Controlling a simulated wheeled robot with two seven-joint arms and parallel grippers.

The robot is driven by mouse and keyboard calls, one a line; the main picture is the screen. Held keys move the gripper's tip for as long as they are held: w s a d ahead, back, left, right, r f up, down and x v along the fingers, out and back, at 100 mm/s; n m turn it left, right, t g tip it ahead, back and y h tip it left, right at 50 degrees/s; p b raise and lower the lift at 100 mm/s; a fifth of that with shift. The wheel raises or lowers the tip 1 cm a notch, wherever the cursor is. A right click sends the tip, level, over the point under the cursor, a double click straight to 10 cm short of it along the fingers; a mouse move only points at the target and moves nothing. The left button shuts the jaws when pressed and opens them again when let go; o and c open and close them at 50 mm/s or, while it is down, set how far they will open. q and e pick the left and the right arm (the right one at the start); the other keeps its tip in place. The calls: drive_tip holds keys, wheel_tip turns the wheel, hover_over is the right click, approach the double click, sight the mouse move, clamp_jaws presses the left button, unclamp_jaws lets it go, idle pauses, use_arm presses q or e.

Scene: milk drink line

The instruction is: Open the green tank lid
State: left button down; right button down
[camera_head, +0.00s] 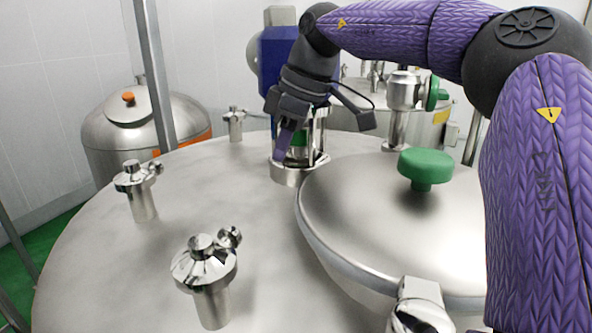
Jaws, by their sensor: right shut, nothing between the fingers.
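The tank lid (350,222) is a round, domed steel cover lying flat on the large tank. A green mushroom-shaped knob (427,164) stands on top of it. My right gripper (285,150) is shut and empty, pointing down behind and to the left of the lid, apart from the green knob. It is in front of the motor and steel stand, and I cannot tell if it touches them. My left gripper is not in view.
A blue motor (275,55) rises from a steel stand (290,175) behind the lid. Steel fittings stand on the tank top (150,260) at left. A clamp (420,305) sits at the lid's front edge. Another tank (110,150) stands back left.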

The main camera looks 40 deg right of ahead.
drive_tip(key=x, duration=0.4)
drive_tip(key=shift+w+r+p, duration=0.1)
drive_tip(key=shift+w+p, duration=0.1)
drive_tip(key=shift+p, duration=0.15)
drive_tip(key=s+d+p, duration=0.1)
drive_tip(key=s+d, duration=0.1)
drive_tip(key=shift+s+p, duration=0.4)
drive_tip(key=shift+s+d+f, duration=0.2)
drive_tip(key=shift+s, duration=0.05)
drive_tip(key=shift+f, duration=0.15)
